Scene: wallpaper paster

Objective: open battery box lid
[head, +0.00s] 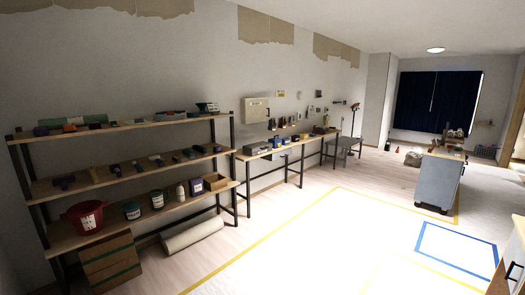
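I cannot make out a battery box or its lid for certain at this distance. A pale wall box (255,110) with a shut front hangs above that bench. Neither of my grippers shows in the head view.
A shelf rack (133,179) with tools, tubs and a red bucket (85,216) stands at the near left. A grey cabinet (436,179) stands at the right. Yellow tape (270,235) and a blue taped rectangle (457,246) mark the open floor between.

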